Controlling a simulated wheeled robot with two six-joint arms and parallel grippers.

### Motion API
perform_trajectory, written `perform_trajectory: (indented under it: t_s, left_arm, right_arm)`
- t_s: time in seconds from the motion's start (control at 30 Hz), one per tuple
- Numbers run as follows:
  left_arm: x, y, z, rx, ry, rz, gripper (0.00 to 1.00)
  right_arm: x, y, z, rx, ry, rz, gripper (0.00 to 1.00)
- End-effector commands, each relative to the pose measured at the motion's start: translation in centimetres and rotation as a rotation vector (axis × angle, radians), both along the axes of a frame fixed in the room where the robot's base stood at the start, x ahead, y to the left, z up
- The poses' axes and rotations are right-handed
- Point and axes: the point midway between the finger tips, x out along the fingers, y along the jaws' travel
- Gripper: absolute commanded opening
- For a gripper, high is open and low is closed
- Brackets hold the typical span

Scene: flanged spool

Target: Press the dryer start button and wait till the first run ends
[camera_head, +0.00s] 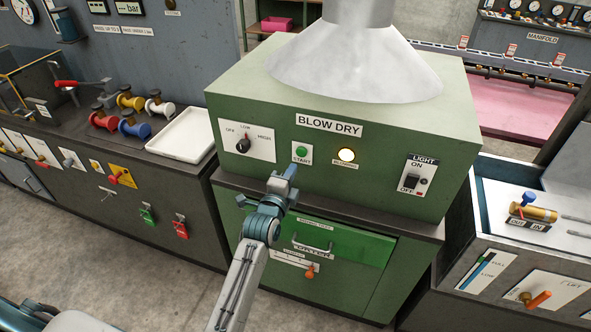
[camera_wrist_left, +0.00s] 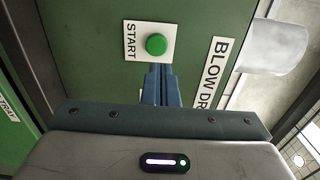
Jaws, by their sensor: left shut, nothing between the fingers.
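The green dryer cabinet (camera_head: 400,130) carries a "BLOW DRY" label. Its green round start button (camera_head: 301,151) sits on a white "START" plate, and the button (camera_wrist_left: 156,44) also shows unobstructed in the left wrist view. My left gripper (camera_head: 291,170) is shut and empty, its tips just below the button plate. In the left wrist view the blue fingers (camera_wrist_left: 160,72) point at the button; I cannot tell whether they touch the plate. The lamp (camera_head: 346,154) right of the button glows warm yellow-white. My right gripper is not in view.
An off/low/high knob (camera_head: 243,145) is left of the button and a light switch (camera_head: 411,183) is to the right. A metal hood (camera_head: 355,65) stands on top. Below is a green drawer (camera_head: 345,244) with a handle. Colored spools (camera_head: 130,100) and a white tray (camera_head: 185,135) lie left.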

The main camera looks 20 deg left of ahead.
Motion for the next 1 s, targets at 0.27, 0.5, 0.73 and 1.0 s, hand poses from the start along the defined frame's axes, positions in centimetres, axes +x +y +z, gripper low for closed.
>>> perform_trajectory:
  t_s: [0.27,0.5,0.73,1.0]
  left_arm:
    - [-4.7,0.1,-0.5,-0.002,0.002,0.000,0.00]
    - [-6.9,0.1,-0.3,-0.001,0.002,0.000,0.00]
    - [-7.0,0.1,-0.1,0.000,0.002,0.000,0.00]
    - [-7.0,0.1,-0.2,-0.001,0.003,0.000,0.00]
  right_arm:
    - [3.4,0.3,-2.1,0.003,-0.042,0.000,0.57]
    - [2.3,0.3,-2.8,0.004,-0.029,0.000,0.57]
    - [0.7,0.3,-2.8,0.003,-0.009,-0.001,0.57]
    - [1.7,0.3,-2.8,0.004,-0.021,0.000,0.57]
